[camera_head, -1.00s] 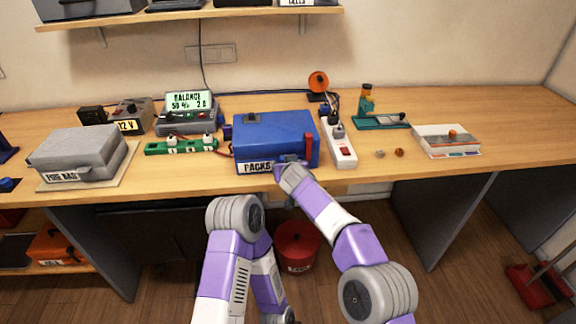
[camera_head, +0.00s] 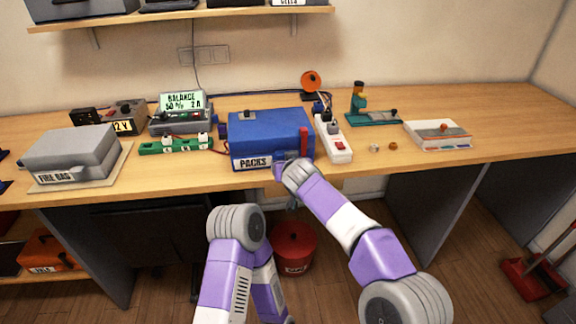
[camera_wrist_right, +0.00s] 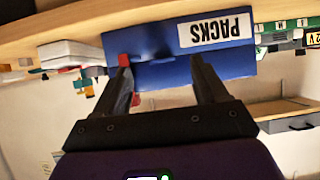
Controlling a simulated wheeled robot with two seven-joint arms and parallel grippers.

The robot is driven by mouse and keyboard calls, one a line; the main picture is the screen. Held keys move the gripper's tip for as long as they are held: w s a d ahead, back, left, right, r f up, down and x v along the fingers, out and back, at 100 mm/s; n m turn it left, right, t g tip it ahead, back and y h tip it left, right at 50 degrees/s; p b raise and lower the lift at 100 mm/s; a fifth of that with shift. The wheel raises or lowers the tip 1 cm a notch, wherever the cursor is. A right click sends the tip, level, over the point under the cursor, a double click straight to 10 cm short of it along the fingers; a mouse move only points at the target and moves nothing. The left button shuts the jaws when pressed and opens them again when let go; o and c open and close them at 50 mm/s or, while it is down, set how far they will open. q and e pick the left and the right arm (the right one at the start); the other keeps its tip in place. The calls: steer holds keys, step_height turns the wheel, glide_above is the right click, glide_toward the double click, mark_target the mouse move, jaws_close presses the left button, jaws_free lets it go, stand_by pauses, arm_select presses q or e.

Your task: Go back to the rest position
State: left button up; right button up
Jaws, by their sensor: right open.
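The blue box labelled PACKS (camera_head: 270,135) stands near the front edge of the bench. A red upright piece (camera_head: 303,142) shows at its front right. My right gripper (camera_head: 284,168) is at the box's front lower edge, partly hidden by its own wrist. In the right wrist view, which is upside down, the right gripper (camera_wrist_right: 160,78) has its fingers apart with nothing held between them. The blue box (camera_wrist_right: 165,65) is beyond the fingertips; I cannot tell whether they touch it. My left arm is bent down in front of the bench, and its gripper is out of the picture.
On the bench (camera_head: 490,110) are a grey fire bag box (camera_head: 72,150), a charger (camera_head: 182,112), a green strip (camera_head: 175,145), a white power strip (camera_head: 334,140) and a white case (camera_head: 437,135). A red bin (camera_head: 293,247) stands below. The front right of the bench is clear.

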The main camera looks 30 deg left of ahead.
steer(key=s+d+f+m+g+h+p, duration=0.1)
steer(key=s+d+f+g+p, duration=0.15)
steer(key=d+f, duration=0.85)
steer(key=s+d+f+m+g+h+p, duration=0.1)
steer(key=d+f+m+g+p, duration=0.15)
steer(key=d+f, duration=0.8)
steer(key=s+d+f+m+g+p, duration=0.2)
steer(key=s+d+f+m, duration=0.1)
steer(key=s+d+f, duration=0.8)
steer(key=s+d+m+g+p, duration=0.1)
steer(key=s+d+m, duration=0.1)
steer(key=s, duration=0.6)
steer(key=s+d+f+m+g+h+p, duration=0.1)
steer(key=s+d, duration=0.4)
steer(key=s, duration=0.4)
steer(key=shift+d+m, duration=0.3)
steer(key=shift+m, duration=0.05)
steer(key=shift+f, duration=0.1)
steer(key=shift+c, duration=0.4)
